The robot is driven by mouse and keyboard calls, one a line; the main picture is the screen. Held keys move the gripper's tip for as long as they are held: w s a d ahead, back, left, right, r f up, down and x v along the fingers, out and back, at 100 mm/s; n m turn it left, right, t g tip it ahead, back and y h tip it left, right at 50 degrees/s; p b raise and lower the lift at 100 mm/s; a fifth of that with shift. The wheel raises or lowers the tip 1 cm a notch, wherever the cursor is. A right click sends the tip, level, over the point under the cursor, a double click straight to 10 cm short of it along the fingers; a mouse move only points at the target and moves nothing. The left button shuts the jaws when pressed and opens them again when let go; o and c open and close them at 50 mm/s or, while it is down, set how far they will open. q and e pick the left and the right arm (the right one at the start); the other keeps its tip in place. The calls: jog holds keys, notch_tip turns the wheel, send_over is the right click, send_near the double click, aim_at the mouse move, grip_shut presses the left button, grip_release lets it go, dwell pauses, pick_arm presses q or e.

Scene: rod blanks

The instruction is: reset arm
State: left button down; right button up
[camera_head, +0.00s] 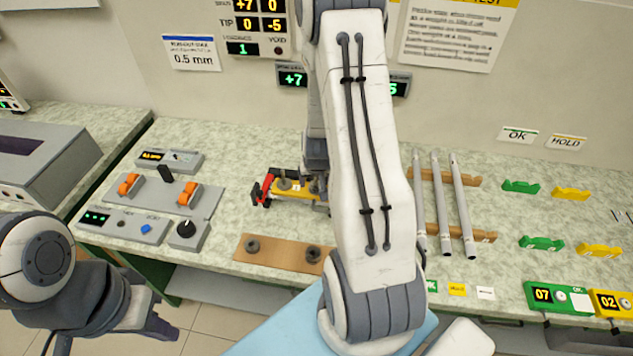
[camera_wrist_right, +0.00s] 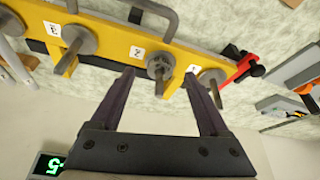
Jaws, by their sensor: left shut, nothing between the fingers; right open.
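My right gripper (camera_wrist_right: 160,92) is open in the right wrist view, with nothing between its fingers. Its fingertips point toward a yellow bar (camera_wrist_right: 120,40) carrying several grey round weights and numbered white labels; whether they touch cannot be told. In the head view my right arm crosses the middle and covers part of the same yellow fixture (camera_head: 288,194) and most of the right gripper. My left gripper (camera_head: 165,330) is shut and empty at the lower left, in front of the bench and apart from everything on it.
A brown board (camera_head: 275,254) with grey rings lies in front. Several metal rods (camera_head: 462,205) rest on wooden supports to the right. Green (camera_head: 520,187) and yellow (camera_head: 571,194) cradles stand further right. A control panel (camera_head: 125,224) occupies the left.

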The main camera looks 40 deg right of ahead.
jog(key=p+v, duration=0.3)
jog(key=v, duration=0.6)
jog(key=s+a+r+n+g+y+b, duration=0.1)
jog(key=a+r+n+y, duration=0.2)
jog(key=a, duration=0.9)
jog(key=s+a+r+n+y, duration=0.1)
jog(key=s+a+r+n, duration=0.2)
jog(key=a, duration=0.8)
jog(key=s+a+r+n+g, duration=0.1)
jog(key=s+a+n, duration=0.1)
jog(key=s, duration=0.2)
jog(key=s+a+r+n, duration=0.2)
jog(key=s+a+n, duration=0.1)
jog(key=s, duration=0.2)
jog(key=s+a+r+n+g+b, duration=0.1)
jog(key=s+a+r+n, duration=0.1)
jog(key=s+a+n, duration=0.1)
jog(key=shift+s+g, duration=0.3)
jog(key=shift+s, duration=0.35)
